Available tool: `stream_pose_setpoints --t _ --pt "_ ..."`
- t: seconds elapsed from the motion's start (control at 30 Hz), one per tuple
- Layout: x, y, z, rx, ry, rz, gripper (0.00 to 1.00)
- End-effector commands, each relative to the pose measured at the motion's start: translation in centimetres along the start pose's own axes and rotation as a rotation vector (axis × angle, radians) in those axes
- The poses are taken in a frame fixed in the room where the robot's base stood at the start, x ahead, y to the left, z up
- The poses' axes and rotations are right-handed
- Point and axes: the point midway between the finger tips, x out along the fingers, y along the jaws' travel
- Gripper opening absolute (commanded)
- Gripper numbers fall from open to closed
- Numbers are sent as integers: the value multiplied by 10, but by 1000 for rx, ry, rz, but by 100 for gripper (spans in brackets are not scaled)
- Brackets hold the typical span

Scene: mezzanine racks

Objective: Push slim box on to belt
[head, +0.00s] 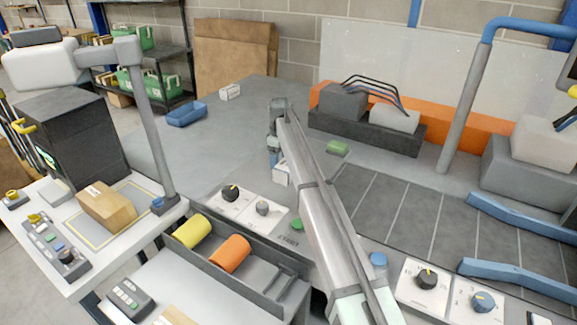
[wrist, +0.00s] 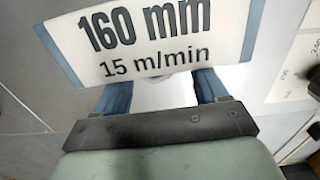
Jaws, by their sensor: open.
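My gripper (head: 273,158) is above the grey worktop, left of the belt, and mostly hidden by my arm. In the wrist view its two blue fingers (wrist: 162,88) are open, with a pale surface showing between them. A white plate reading "160 mm 15 m/min" (wrist: 150,40) is close in front and covers the fingertips. A small white block (head: 281,174) shows beside my gripper; I cannot tell whether it is the slim box. The dark slatted belt (head: 408,212) lies to the right of my arm.
Blue guide rails (head: 520,222) edge the belt at right. A grey post (head: 462,110) stands behind it. A small green block (head: 337,147) lies near my arm. Knob panels (head: 247,203) line the front. A blue tray (head: 187,114) and white carton (head: 230,92) are farther back.

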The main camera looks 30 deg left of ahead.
Motion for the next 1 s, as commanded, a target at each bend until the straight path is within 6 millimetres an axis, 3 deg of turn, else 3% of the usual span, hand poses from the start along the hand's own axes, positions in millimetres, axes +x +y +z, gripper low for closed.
stream_pose_setpoints --t 1.0 --pt "0 0 19 0 -1 0 72"
